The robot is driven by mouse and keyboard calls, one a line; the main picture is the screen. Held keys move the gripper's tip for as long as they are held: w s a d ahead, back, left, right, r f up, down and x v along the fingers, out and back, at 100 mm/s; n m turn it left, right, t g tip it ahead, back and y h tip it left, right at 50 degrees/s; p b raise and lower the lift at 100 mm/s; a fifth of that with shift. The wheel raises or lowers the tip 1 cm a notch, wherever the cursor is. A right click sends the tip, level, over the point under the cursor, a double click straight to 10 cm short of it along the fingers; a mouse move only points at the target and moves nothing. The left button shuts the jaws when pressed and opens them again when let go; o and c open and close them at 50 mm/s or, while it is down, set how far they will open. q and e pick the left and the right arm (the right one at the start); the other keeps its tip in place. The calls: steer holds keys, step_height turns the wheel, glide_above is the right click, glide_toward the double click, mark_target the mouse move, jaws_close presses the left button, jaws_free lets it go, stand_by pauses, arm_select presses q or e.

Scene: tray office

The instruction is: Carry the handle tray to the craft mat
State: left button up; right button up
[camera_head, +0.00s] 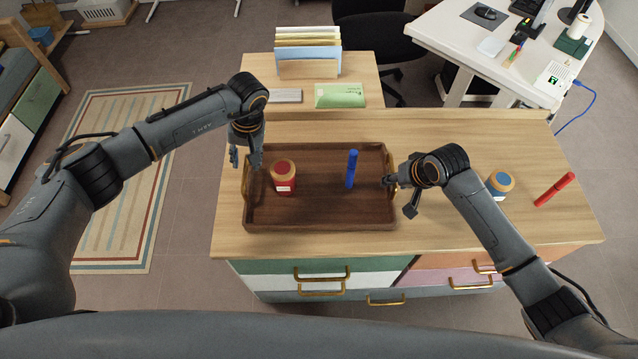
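The handle tray (320,215) is dark brown wood and lies flat on the light wooden counter. My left gripper (245,158) is open, fingers down, at the tray's left end by that handle. My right gripper (399,196) is open at the right end, one finger close to the rim. Contact is unclear at both ends. I cannot identify a craft mat.
Behind the counter are a file holder (308,54), a green packet (340,95) and a grey slab (286,95). A white desk (470,45) stands back right.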

mark_target(245, 165)
arm_select(q)
steer(key=shift+a+f, duration=0.15)
steer(key=shift+f, duration=0.65)
steer(key=shift+a+f, duration=0.1)
steer(key=shift+f, duration=0.65)
arm_select(e)
steer(key=shift+x, duration=1.6)
arm_select(q)
jaws_close()
arm_select(e)
jaws_close()
arm_select(q)
steer(key=shift+a, duration=0.1)
steer(key=shift+a, duration=0.1)
arm_select(e)
steer(key=shift+r, duration=0.1)
